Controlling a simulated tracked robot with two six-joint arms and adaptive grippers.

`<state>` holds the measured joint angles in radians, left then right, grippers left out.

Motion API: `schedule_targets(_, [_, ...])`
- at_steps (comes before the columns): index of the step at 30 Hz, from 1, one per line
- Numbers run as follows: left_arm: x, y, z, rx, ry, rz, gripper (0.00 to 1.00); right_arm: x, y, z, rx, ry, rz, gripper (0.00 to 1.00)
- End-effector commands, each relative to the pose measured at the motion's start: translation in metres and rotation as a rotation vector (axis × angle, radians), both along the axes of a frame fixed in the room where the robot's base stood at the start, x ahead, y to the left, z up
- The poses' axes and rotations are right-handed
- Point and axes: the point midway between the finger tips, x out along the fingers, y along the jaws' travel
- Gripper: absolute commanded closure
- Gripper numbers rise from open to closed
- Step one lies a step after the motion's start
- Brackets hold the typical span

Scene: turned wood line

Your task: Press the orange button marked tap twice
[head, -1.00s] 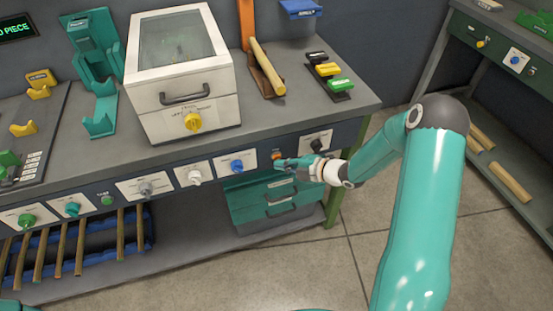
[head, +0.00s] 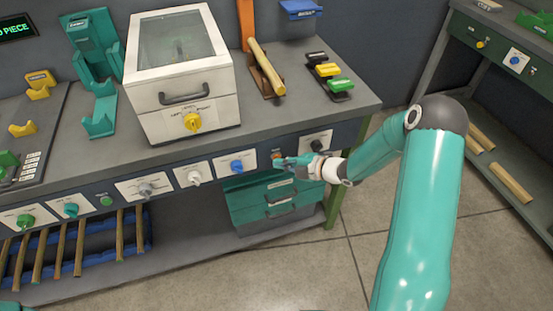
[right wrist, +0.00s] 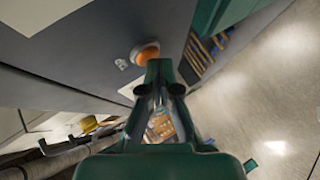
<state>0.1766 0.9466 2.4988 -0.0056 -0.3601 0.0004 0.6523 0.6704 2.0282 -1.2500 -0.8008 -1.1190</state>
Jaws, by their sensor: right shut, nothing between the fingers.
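The orange button (head: 277,154) sits on the front panel of the workbench, between the blue knob and the black knob. In the right wrist view the button (right wrist: 146,54) is a round orange cap with a small pale mark beside it. My right gripper (head: 285,162) is shut and empty, its tips close to the button. In the right wrist view the shut fingertips (right wrist: 160,66) lie right by the button's lower right edge. I cannot tell whether they touch it. My left gripper is out of view.
A blue knob (head: 237,166) and a black knob (head: 317,144) flank the button on the same panel. Teal drawers (head: 262,200) stand below it. A white box with a window (head: 185,100) is on the bench top. The floor in front is clear.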

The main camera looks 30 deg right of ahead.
Motion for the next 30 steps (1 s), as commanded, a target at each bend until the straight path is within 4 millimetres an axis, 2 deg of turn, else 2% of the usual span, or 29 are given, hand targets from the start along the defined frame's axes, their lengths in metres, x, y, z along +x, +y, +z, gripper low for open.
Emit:
schedule_targets(12, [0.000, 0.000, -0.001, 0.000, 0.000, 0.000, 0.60, 0.001, 0.000, 0.000, 0.000, -0.001, -0.001, 1.00])
schedule_targets(24, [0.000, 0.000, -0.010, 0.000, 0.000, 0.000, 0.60, -0.014, 0.003, -0.001, 0.000, -0.001, -0.001, 1.00])
schedule_targets(30, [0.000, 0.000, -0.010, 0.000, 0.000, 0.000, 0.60, -0.014, 0.003, 0.000, 0.000, 0.000, -0.001, 1.00])
